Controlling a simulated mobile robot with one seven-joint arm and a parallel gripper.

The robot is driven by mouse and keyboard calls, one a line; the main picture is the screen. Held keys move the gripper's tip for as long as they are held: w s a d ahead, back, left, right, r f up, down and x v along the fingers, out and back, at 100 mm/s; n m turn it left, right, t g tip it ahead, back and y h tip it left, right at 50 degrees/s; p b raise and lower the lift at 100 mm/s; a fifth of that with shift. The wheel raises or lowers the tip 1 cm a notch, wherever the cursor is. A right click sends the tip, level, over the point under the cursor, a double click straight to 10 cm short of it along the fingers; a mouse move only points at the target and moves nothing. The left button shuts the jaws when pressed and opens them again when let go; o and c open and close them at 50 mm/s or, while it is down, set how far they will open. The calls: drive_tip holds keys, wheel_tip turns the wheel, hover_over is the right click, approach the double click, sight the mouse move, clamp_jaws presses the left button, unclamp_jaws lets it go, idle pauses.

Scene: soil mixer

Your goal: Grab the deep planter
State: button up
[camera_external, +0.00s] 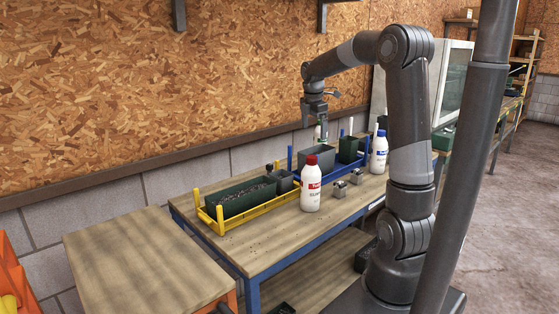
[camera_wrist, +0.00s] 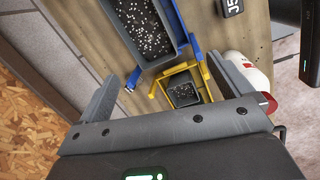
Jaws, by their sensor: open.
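Two containers could be the deep planter; I cannot tell which from these views. One is a grey, soil-filled planter (camera_external: 316,161) in a blue tray, also in the wrist view (camera_wrist: 137,63). The other is a tall dark green pot (camera_external: 348,150) to its right. My gripper (camera_external: 318,127) hangs above the table near the grey planter, pointing down. In the wrist view my gripper (camera_wrist: 168,82) has its fingers spread wide with nothing held between them. A small grey pot (camera_wrist: 183,95) with soil shows between them, lower down.
A yellow tray (camera_external: 262,210) holds a long green planter (camera_external: 247,202) with soil. A red-capped bottle (camera_external: 311,187) stands in front of the trays, and a blue-capped bottle (camera_external: 379,155) farther right.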

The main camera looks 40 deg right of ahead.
sight(326, 153)
drive_tip(key=w+d+f+n, duration=0.1)
drive_tip(key=d+f, duration=0.3)
drive_tip(key=f, duration=0.1)
drive_tip(key=w+d+f+n, duration=0.1)
drive_tip(key=f, duration=0.2)
drive_tip(key=shift+w+d+f+n+g, duration=0.15)
drive_tip(key=shift+w+d+n+g, duration=0.15)
drive_tip(key=shift+w+d+g, duration=0.1)
drive_tip(key=shift+f, duration=2.7)
drive_tip(key=shift+c, duration=0.5)
drive_tip(key=shift+r, duration=0.1)
drive_tip(key=c, duration=1.2)
